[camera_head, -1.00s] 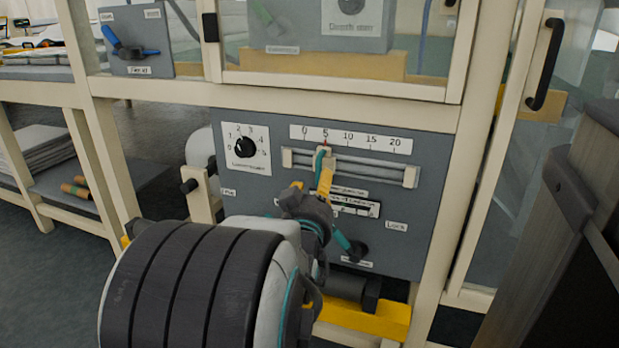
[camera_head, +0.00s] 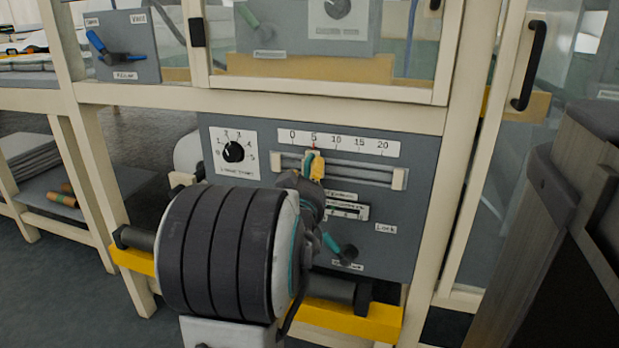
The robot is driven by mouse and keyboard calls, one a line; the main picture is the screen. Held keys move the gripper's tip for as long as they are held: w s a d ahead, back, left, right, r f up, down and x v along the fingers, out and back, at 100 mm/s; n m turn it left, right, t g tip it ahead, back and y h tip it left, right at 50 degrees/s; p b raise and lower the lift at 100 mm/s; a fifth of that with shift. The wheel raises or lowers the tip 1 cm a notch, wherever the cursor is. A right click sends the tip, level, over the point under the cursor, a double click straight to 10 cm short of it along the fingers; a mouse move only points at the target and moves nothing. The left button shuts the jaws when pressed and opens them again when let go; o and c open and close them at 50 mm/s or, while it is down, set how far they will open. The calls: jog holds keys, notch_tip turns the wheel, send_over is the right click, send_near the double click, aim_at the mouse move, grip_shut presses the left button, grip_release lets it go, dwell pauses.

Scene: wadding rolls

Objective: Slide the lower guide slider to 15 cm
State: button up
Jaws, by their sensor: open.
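The lower guide slider (camera_head: 313,154) sits on a horizontal rail (camera_head: 355,173) in the grey panel. Its red pointer is at about 5 on the white scale (camera_head: 338,142), which runs from 0 to 20. A lever with a teal handle and dark knob (camera_head: 347,253) is at the lower right of the panel, below the "Lock" label (camera_head: 386,227).
A rotary dial (camera_head: 233,151) is left of the scale. A small black-and-white gauge (camera_head: 348,211) is below the rail. A yellow bar (camera_head: 350,320) juts out below the panel. A cabinet door with a black handle (camera_head: 528,65) is at the right. The rail right of the slider is clear.

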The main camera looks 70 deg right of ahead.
grip_shut()
dwell(0.5)
